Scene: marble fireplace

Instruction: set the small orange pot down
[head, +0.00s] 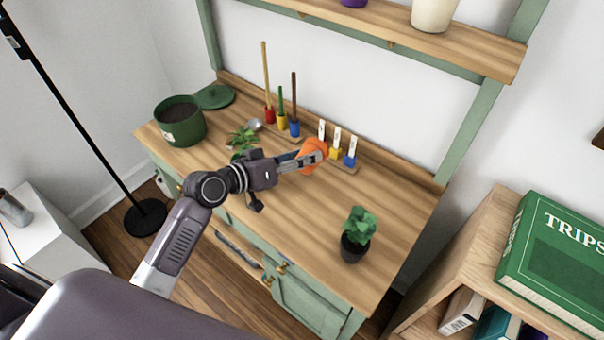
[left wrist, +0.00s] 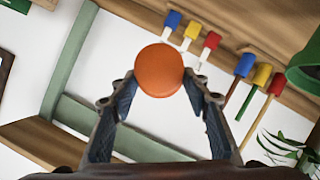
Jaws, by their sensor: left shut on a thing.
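The small orange pot (head: 313,151) is at the fingertips of my left gripper (head: 304,159) in the head view, over the back part of the wooden bench top. In the left wrist view, a round orange face of the pot (left wrist: 159,71) sits between the two fingers of the left gripper (left wrist: 159,85), which is shut on it. The head view does not clearly show whether the pot touches the bench. My right gripper is not in view.
The bench top (head: 300,205) is clear in front of the pot. A potted succulent (head: 356,242) is near the front right. A green pot (head: 181,124) and a leafy plant (head: 241,139) are on the left.

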